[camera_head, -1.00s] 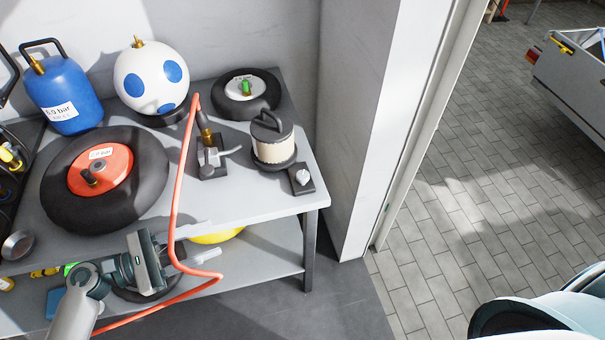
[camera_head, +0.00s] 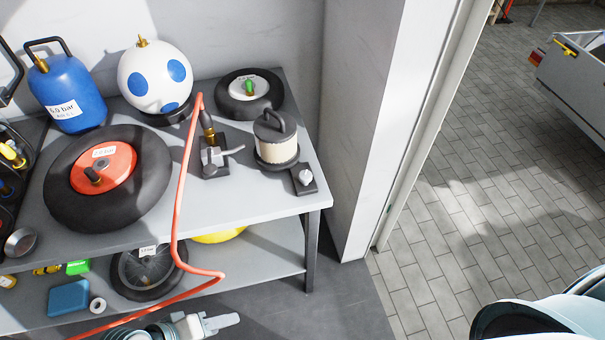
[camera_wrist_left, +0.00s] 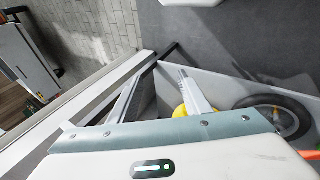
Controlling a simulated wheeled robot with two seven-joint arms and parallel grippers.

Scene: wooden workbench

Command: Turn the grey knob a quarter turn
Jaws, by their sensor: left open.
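A small light grey knob (camera_head: 305,177) sits on a dark base plate (camera_head: 306,190) near the right front corner of the bench top. My left gripper (camera_head: 222,322) is low at the bottom of the head view, in front of the bench and well below and apart from the knob. Its two fingers also show apart and empty in the left wrist view (camera_wrist_left: 160,84). That view shows part of the lower shelf; I cannot make out the knob there. My right gripper is not in view.
A filter-like canister (camera_head: 276,150) and a lever valve (camera_head: 214,155) stand near the knob. An orange hose (camera_head: 178,200) hangs over the front edge. A large tyre (camera_head: 108,210) lies at left. Bare grey bench top (camera_head: 240,200) lies left of the knob.

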